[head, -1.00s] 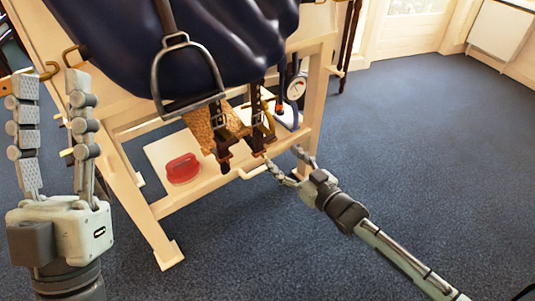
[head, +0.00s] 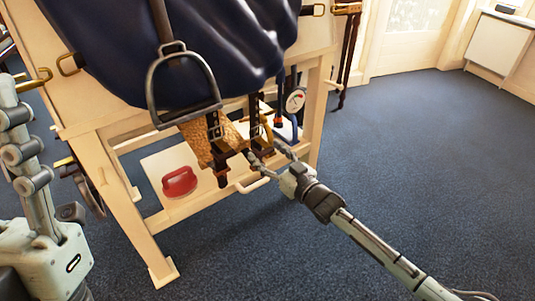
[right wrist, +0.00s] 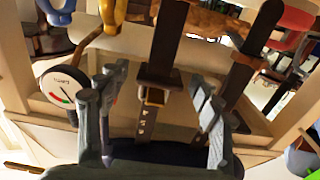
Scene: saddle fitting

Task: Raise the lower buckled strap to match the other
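Two dark brown buckled straps hang below the blue saddle (head: 180,50) in the head view: a left strap (head: 214,130) and a right strap (head: 255,127). The left strap's end shows lower in the picture. My right gripper (head: 263,160) is just below and right of the right strap. In the right wrist view my right gripper (right wrist: 158,105) is open, with the near strap (right wrist: 168,45) and its buckle (right wrist: 152,97) showing between its fingers; contact is not clear. The other strap (right wrist: 245,70) is to the right.
A metal stirrup (head: 185,88) hangs left of the straps. Behind are a tan textured pad (head: 195,135), a round gauge (head: 295,101), and a red object (head: 179,182) on the stand's lower shelf (head: 165,160). A wooden frame (head: 115,190) surrounds them. The blue floor at right is clear.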

